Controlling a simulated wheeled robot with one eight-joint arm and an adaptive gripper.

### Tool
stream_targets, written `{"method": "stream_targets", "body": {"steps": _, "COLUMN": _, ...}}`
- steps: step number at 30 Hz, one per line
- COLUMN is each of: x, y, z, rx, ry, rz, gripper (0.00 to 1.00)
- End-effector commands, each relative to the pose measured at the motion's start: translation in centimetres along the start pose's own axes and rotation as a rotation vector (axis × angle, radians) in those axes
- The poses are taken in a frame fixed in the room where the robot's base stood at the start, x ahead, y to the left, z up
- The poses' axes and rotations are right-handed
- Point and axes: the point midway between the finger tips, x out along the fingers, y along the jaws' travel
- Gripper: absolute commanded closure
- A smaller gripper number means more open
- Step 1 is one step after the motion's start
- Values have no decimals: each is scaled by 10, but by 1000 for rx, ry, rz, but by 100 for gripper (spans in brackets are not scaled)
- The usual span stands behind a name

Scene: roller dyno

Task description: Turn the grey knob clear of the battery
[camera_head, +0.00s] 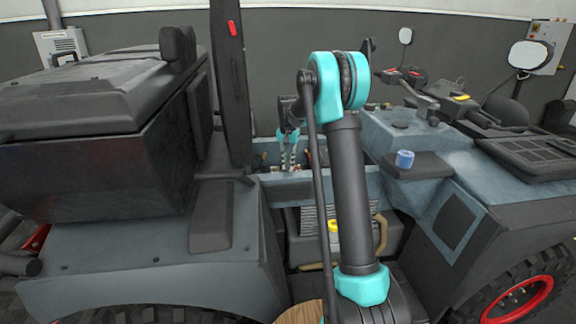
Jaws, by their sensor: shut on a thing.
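My gripper (288,167) points down into a recess in the middle of the vehicle, between the dark seat back and the blue-grey bodywork. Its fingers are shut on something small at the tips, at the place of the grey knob. The knob is too small and too covered by the fingers to make out its shape or how far it is turned. The battery cannot be made out clearly; the recess walls and my arm hide much of what lies around the fingertips.
A tall dark post (230,85) stands close left of my gripper. Below the recess are a yellow cap (334,226) and a tan hose (381,235). A black hood (95,95) fills the left.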

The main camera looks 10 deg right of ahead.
Motion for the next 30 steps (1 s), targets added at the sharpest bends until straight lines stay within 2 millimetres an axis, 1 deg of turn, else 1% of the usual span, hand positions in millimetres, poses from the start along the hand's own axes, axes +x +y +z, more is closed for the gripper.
{"method": "stream_targets", "body": {"steps": 3, "x": 0, "y": 0, "z": 0, "rx": 39, "ry": 0, "rz": 0, "gripper": 100}}
{"method": "stream_targets", "body": {"steps": 11, "x": 0, "y": 0, "z": 0, "rx": 49, "ry": 0, "rz": 0, "gripper": 100}}
{"method": "stream_targets", "body": {"steps": 14, "x": 0, "y": 0, "z": 0, "rx": 119, "ry": 0, "rz": 0, "gripper": 100}}
{"method": "stream_targets", "body": {"steps": 21, "x": 0, "y": 0, "z": 0, "rx": 419, "ry": 0, "rz": 0, "gripper": 100}}
{"method": "stream_targets", "body": {"steps": 24, "x": 0, "y": 0, "z": 0, "rx": 503, "ry": 0, "rz": 0, "gripper": 100}}
{"method": "stream_targets", "body": {"steps": 30, "x": 0, "y": 0, "z": 0, "rx": 541, "ry": 0, "rz": 0, "gripper": 100}}
